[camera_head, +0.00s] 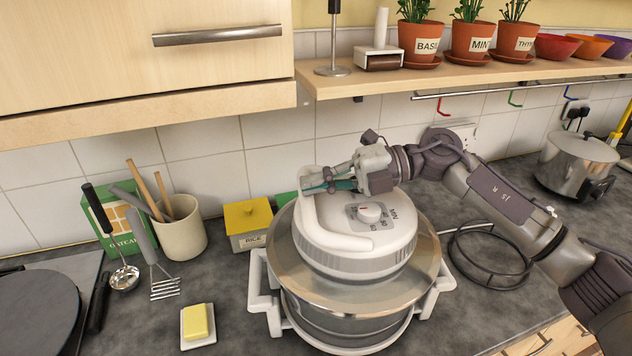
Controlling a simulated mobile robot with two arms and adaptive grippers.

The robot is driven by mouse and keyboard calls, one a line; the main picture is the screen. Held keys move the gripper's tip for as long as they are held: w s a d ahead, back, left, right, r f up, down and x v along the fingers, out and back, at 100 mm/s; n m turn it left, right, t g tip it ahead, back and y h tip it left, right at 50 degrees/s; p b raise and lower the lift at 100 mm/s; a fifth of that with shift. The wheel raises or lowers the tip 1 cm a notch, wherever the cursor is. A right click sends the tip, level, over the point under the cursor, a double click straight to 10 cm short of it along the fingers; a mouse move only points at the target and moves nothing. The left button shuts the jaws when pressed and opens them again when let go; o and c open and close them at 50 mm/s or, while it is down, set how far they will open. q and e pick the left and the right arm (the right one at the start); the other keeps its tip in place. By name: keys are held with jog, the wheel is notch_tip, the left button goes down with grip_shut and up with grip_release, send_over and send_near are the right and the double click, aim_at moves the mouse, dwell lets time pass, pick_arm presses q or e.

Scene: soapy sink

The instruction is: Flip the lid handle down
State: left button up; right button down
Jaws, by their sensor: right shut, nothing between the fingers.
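A round white lid (395,244) with a dial (368,212) sits on a wide glass and metal pot (345,310) in a white stand. The white lid handle (309,212) shows at the lid's left side, and its far end rises behind my fingers. Its exact tilt is hard to tell. My right gripper (314,186) reaches in from the right over the back of the lid. Its fingers are shut with nothing between them, beside the handle's raised part. I cannot tell whether they touch it. My left gripper is not in view.
A yellow-lidded rice box (249,238) and utensil pot (180,236) stand left of the cooker. A butter dish (197,338) is at front left. A black ring stand (492,256) and steel pot (578,165) are to the right. A shelf (480,75) with herb pots runs above.

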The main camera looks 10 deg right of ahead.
jog(key=shift+r, duration=0.15)
jog(key=shift+d+r+p, duration=0.15)
jog(key=shift+r+p, duration=0.15)
jog(key=shift+r, duration=0.05)
jog(key=r+p, duration=0.1)
jog(key=d+r+p, duration=0.1)
jog(key=r, duration=0.1)
jog(key=shift+w+d, duration=0.1)
jog(key=shift+d, duration=0.05)
jog(key=shift+d+r+b, duration=0.3)
jog(key=shift+d+b, duration=0.3)
jog(key=shift+b, duration=0.05)
jog(key=d+r+b, duration=0.2)
jog(key=d+r, duration=0.2)
jog(key=r, duration=0.3)
jog(key=shift+r, duration=0.35)
